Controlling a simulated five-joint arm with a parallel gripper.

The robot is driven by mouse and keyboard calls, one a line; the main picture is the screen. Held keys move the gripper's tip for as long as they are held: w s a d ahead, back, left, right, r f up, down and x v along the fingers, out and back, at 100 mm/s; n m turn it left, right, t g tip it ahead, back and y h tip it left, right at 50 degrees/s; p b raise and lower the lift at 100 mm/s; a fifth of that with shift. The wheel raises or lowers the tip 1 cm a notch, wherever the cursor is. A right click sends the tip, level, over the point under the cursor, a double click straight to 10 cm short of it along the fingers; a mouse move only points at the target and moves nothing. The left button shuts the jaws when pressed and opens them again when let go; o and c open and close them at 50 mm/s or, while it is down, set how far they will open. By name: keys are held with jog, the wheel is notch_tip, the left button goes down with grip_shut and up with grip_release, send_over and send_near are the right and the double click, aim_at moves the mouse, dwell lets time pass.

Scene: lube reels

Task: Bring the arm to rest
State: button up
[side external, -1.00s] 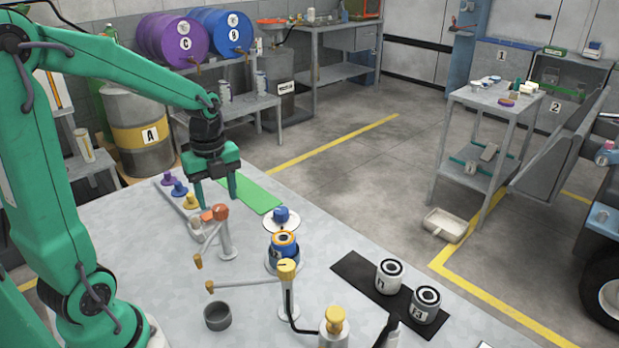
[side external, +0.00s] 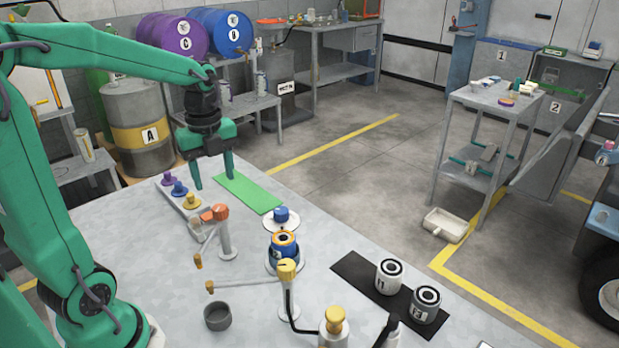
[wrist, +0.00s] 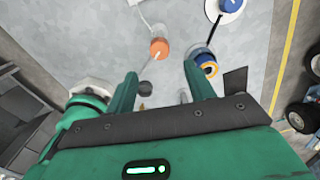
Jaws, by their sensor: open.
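My gripper (side external: 212,171) is open and empty in the side external view. It hangs above the far left part of the grey table (side external: 140,235), over the space between the tray with coloured knobs (side external: 180,202) and the green mat (side external: 245,192). In the wrist view my gripper's two green fingers (wrist: 158,85) are spread apart with nothing between them but the table beyond. The orange-topped post (side external: 222,228) stands in front of the gripper and apart from it; its orange top also shows in the wrist view (wrist: 159,48).
A blue-and-orange can (side external: 284,246) stands mid-table, with a blue knob on a white disc (side external: 281,216) behind it. A yellow-topped post (side external: 287,285) and a grey cup (side external: 217,316) are nearer. Two cans stand on a black mat (side external: 355,270). Drum A (side external: 138,125) is behind the table.

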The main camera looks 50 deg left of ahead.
jog(key=shift+s+d+r+n, duration=0.15)
jog(key=shift+d+r+n, duration=0.1)
jog(key=shift+d+n, duration=0.25)
jog(key=s+d+r+n+t, duration=0.3)
jog(key=d+n, duration=0.7)
jog(key=n, duration=0.8)
jog(key=shift+s+d+r+n+t, duration=0.2)
jog(key=shift+s+n+t, duration=0.2)
jog(key=shift+s+t, duration=1.45)
jog(key=shift+s+g, duration=0.5)
jog(key=shift+g, duration=0.05)
